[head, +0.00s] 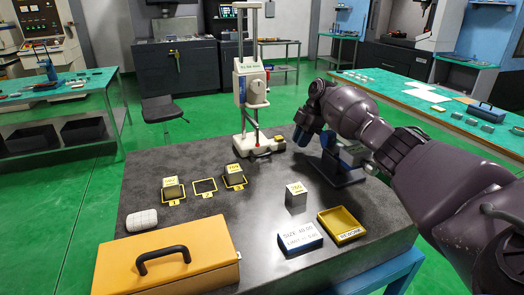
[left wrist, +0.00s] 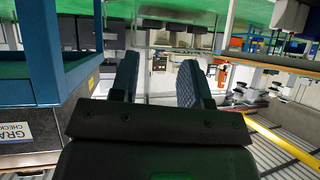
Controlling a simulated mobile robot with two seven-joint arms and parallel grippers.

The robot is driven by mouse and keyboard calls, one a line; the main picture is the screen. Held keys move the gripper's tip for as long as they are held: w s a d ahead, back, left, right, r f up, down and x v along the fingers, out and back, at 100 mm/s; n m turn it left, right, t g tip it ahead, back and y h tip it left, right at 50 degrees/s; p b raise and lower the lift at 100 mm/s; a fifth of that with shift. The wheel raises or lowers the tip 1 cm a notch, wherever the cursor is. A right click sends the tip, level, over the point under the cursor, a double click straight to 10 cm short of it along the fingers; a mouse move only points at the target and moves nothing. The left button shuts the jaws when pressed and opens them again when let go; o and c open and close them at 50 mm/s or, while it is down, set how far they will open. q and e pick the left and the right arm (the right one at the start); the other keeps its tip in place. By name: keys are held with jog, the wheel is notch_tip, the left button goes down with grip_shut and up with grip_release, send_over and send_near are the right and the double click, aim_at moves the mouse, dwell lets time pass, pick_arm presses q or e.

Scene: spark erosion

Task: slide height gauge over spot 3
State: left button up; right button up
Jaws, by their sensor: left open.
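The white height gauge (head: 251,88) stands upright at the back of the dark table, behind and slightly right of spot 3 (head: 235,184). Spot 3 is a yellow-framed square with a small metal block (head: 235,173) on it. The gauge is apart from that spot. My right gripper (head: 301,137) is low over the table, just right of the gauge's base; its fingers are too small and dark to tell their opening or any contact. My left gripper (left wrist: 156,78) shows only in the left wrist view, open and empty, away from the gauge.
Spot 1 (head: 173,200) holds a block; spot 2 (head: 205,187) is bare. A blue-and-dark stand (head: 342,172) is under my right arm.

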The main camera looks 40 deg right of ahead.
aim_at(266, 149)
jog(key=w+a, duration=0.1)
jog(key=a, duration=0.2)
jog(key=a+p, duration=0.1)
jog(key=a, duration=0.3)
jog(key=w+a+p, duration=0.1)
jog(key=a, duration=0.3)
jog(key=shift+w+a, duration=0.25)
jog(key=shift+w, duration=0.1)
jog(key=shift+w+a+f, duration=0.1)
jog(key=shift+a+f, duration=0.1)
jog(key=shift+f, duration=0.5)
grip_shut()
